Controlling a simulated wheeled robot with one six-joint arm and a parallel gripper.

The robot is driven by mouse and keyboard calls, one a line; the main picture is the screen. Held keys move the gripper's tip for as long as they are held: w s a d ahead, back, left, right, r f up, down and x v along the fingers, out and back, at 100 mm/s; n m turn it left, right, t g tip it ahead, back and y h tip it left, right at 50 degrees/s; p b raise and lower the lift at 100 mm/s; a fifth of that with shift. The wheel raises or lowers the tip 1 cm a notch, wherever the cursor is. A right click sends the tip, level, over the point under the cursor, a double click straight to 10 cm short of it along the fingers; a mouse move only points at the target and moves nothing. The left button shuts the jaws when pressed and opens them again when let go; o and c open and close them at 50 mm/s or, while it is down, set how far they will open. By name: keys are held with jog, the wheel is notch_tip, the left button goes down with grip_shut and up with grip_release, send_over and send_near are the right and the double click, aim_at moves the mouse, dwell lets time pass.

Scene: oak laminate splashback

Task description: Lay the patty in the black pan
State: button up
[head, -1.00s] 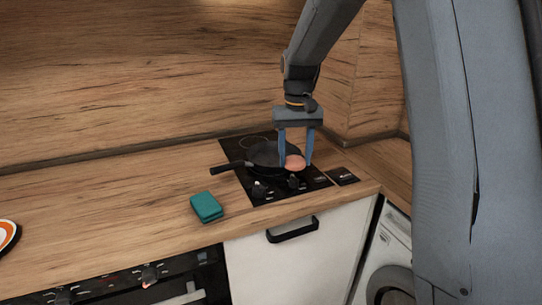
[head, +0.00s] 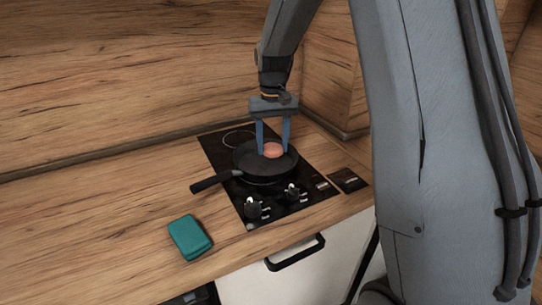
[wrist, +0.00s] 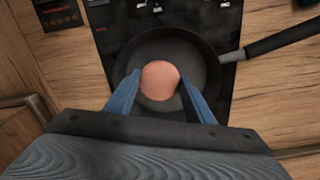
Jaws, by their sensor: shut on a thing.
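The pinkish, round patty (head: 273,150) is held between the two blue fingers of my gripper (head: 273,149). In the wrist view the patty (wrist: 159,81) shows between the fingertips, with the black pan behind it. The black pan (head: 252,170) sits on the hob with its handle pointing left in the head view. My gripper points down over the pan. In both views the patty lies within the pan's outline. I cannot tell whether it touches the pan's bottom.
The black hob (head: 224,155) has knobs along its front edge. A teal box-like item (head: 190,237) lies on the wooden counter (head: 120,215) to the left. The wooden splashback (head: 120,80) stands behind. A small dark panel (head: 348,180) is right of the hob.

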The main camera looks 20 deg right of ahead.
aim_at(273, 168)
jog(key=shift+f+p, duration=0.6)
jog(key=shift+f, duration=2.05)
jog(key=shift+f, duration=0.15)
jog(key=o, duration=1.1)
jog(key=shift+c, duration=0.2)
notch_tip(273, 168, up, 11)
jog(key=b, duration=0.3)
jog(key=shift+r, duration=0.45)
jog(key=shift+s, duration=0.25)
jog(key=shift+n+t, duration=0.5)
jog(key=s+f, duration=0.3)
jog(key=s, duration=0.4)
jog(key=s+a+f, duration=0.1)
jog(key=s+f, duration=0.3)
jog(key=s, duration=0.4)
jog(key=s+f, duration=0.4)
jog(key=s, duration=0.4)
jog(key=shift+s+a, duration=0.15)
jog(key=shift+s, duration=0.05)
